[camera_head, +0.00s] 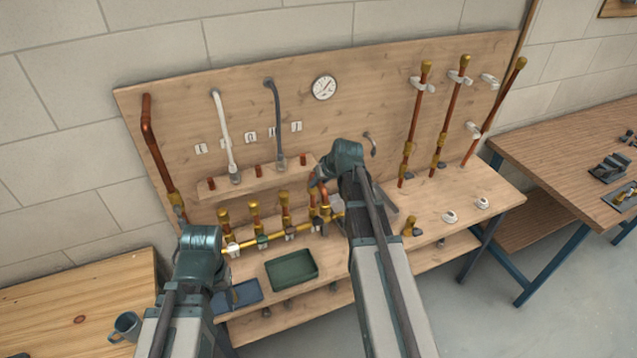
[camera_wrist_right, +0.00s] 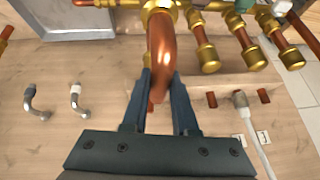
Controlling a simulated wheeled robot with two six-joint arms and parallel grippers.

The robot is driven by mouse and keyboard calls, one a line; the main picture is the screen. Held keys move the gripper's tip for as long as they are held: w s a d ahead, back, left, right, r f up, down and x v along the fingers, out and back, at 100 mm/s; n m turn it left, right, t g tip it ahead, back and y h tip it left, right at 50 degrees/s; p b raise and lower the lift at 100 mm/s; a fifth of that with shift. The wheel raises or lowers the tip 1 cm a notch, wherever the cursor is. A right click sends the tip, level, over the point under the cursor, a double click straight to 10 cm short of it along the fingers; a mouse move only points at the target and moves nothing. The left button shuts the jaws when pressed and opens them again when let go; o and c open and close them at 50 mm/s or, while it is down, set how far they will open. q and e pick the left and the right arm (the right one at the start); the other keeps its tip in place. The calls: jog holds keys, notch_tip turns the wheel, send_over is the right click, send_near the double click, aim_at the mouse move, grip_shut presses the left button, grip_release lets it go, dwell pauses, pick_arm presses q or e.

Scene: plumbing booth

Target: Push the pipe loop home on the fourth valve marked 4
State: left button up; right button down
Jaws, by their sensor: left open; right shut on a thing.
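The copper pipe loop (camera_wrist_right: 162,45) is a bent copper tube, held between the fingers of my right gripper (camera_wrist_right: 161,76). In the right wrist view its far end meets a brass fitting (camera_wrist_right: 158,5) at the top edge; I cannot tell how deep it sits. In the head view my right gripper (camera_head: 322,184) is at the right end of the brass valve row (camera_head: 268,238), its arm partly covering the fourth valve and loop. I cannot read a mark 4 there. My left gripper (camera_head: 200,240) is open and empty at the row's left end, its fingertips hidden.
Capped brass stubs (camera_wrist_right: 208,58) stand beside the loop. A narrow shelf (camera_head: 247,183) with copper stubs runs behind the row. Tall copper pipes (camera_head: 414,125) hang at the right.

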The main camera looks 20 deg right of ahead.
jog(key=shift+f+b, duration=0.8)
jog(key=shift+f, duration=0.05)
jog(key=shift+r, duration=0.1)
jog(key=c, duration=0.6)
grip_release()
jog(key=p+v, duration=1.1)
jog(key=v, duration=0.2)
jog(key=shift+s+r+p, duration=0.25)
jog(key=shift+p, duration=0.15)
jog(key=shift+d, duration=0.1)
